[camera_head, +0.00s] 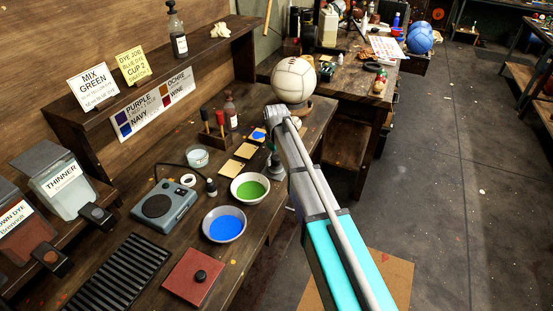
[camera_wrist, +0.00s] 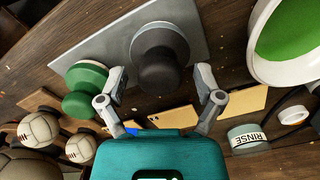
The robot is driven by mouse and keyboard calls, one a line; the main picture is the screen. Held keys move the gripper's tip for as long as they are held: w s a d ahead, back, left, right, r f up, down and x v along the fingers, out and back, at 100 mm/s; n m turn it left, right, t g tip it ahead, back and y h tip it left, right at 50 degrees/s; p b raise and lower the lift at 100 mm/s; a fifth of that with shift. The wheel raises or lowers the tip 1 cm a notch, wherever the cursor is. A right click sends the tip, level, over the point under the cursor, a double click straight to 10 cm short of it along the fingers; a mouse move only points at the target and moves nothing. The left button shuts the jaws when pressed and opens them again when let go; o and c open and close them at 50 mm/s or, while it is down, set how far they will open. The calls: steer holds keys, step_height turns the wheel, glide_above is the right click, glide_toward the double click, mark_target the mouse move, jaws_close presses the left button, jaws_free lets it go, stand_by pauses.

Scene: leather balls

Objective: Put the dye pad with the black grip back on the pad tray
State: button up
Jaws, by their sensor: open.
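In the wrist view, the dye pad with the black grip (camera_wrist: 160,78) has a dark round base and appears to stand on the grey pad tray (camera_wrist: 205,42). My gripper (camera_wrist: 161,80) is open, with one finger on each side of the black grip. Gaps show between the fingers and the grip. A pad with a green grip (camera_wrist: 84,92) is at the tray's left edge. A pale round piece (camera_wrist: 140,12) shows at the tray's top edge. In the head view, my arm hides my gripper, the black grip and most of the tray.
A bowl of green dye (camera_head: 250,188) and a bowl of blue dye (camera_head: 224,225) stand on the bench. Tan cards (camera_wrist: 240,105) and a RINSE cup (camera_wrist: 247,138) lie near my gripper. A pale ball (camera_head: 293,80) stands behind. A red plate with a black knob (camera_head: 195,277) is at the front.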

mark_target(276, 157)
step_height(276, 157, up, 11)
steer(key=p, duration=1)
steer(key=shift+p, duration=0.35)
steer(key=shift+r, duration=0.1)
stand_by(0.4)
steer(key=s+d+m, duration=0.9)
steer(key=s+d, duration=1.4)
steer(key=s, duration=0.1)
steer(key=shift+s+d, duration=0.2)
steer(key=shift+d, duration=0.2)
